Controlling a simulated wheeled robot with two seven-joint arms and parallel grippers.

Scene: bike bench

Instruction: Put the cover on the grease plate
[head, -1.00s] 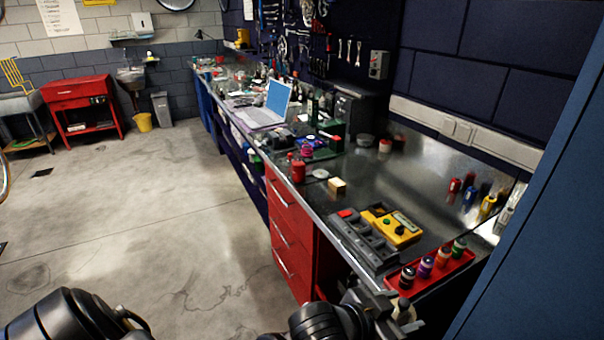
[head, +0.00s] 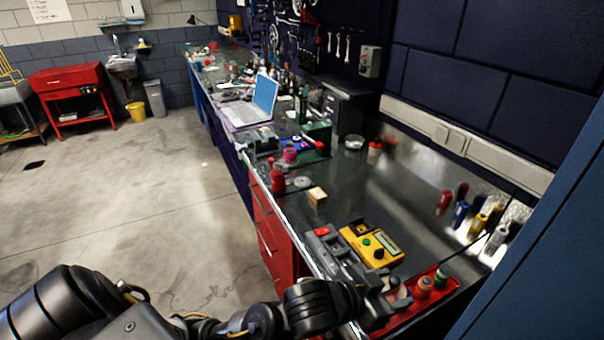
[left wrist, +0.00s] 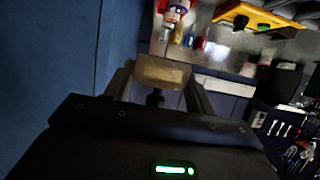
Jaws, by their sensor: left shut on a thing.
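My left gripper (head: 388,298) is at the bottom right of the head view, over the red tray at the bench's front edge. In the left wrist view its two fingers (left wrist: 158,88) are shut on a tan, rounded thing (left wrist: 160,70), probably the cover; only a small pale part of it shows in the head view (head: 399,292). A flat grey disc (head: 302,182) lies on the bench beside a red bottle, and a small round dish (head: 354,142) stands farther back. I cannot tell which is the grease plate. My right gripper is not in view.
The red tray (head: 440,282) holds small bottles, partly hidden by my gripper. A yellow device (head: 371,244) and a grey case (head: 335,255) lie beside it. A wooden block (head: 317,196) is near the disc. Bare bench lies right of the block.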

